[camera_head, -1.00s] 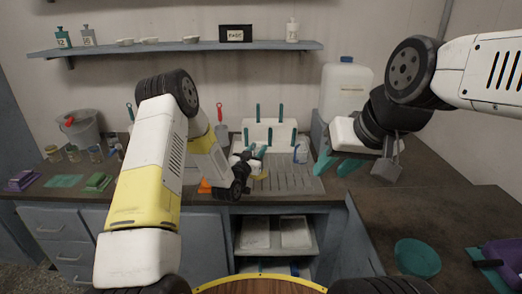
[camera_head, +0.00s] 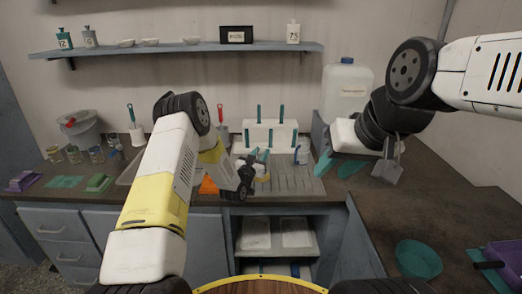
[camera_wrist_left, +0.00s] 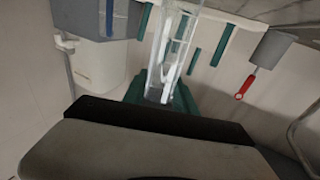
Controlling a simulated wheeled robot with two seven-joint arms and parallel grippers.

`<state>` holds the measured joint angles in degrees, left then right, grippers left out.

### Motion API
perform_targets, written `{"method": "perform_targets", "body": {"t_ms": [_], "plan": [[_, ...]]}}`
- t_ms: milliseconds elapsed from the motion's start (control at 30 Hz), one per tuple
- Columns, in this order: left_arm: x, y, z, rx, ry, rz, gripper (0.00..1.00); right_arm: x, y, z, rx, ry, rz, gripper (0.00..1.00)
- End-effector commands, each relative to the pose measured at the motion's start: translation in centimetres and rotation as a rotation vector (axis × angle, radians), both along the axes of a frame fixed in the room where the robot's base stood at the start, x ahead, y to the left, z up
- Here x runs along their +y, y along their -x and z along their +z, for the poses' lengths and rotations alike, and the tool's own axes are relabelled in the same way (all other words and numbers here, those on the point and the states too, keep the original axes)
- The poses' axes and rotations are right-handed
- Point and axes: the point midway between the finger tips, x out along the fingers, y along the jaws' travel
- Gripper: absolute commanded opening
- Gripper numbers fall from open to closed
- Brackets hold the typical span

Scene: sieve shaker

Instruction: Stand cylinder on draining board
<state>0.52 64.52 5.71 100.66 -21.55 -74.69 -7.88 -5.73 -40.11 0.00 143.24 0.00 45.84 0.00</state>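My left gripper (camera_head: 257,158) hangs over the left part of the grey ribbed draining board (camera_head: 296,184), in front of the white peg rack. In the left wrist view its teal fingers (camera_wrist_left: 163,96) are closed on a clear, glassy cylinder (camera_wrist_left: 168,55), which runs away from them toward the top of the picture. In the head view the cylinder is too small and too covered by the gripper to make out, so I cannot tell if its foot touches the board. My right gripper (camera_head: 338,166) is open and empty, at the right end of the board.
The white rack (camera_head: 283,133) with teal pegs stands behind the board. A small pale bottle (camera_head: 302,155) is at the board's back right. A large white canister (camera_head: 346,88) stands behind my right gripper. The board's front right is clear.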

Motion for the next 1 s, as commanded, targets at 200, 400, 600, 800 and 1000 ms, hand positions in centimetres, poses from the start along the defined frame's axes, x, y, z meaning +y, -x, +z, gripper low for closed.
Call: {"method": "perform_targets", "body": {"t_ms": [200,400,600,800,1000], "plan": [[0.0,0.0,0.0,0.0,0.0,0.0,0.55,0.0,0.0,0.0,0.0,0.0,0.0,0.36],[0.0,0.0,0.0,0.0,0.0,0.0,0.55,0.0,0.0,0.0,0.0,0.0,0.0,0.36],[0.6,1.4,0.1,0.002,0.0,0.001,0.55,0.0,0.0,0.0,0.0,0.0,0.0,0.36],[2.3,5.4,-0.2,0.004,-0.001,0.001,0.55,0.0,0.0,0.0,0.0,0.0,0.0,0.36],[3.8,9.0,-0.5,0.003,-0.001,0.001,0.55,0.0,0.0,0.0,0.0,0.0,0.0,0.36]]}}
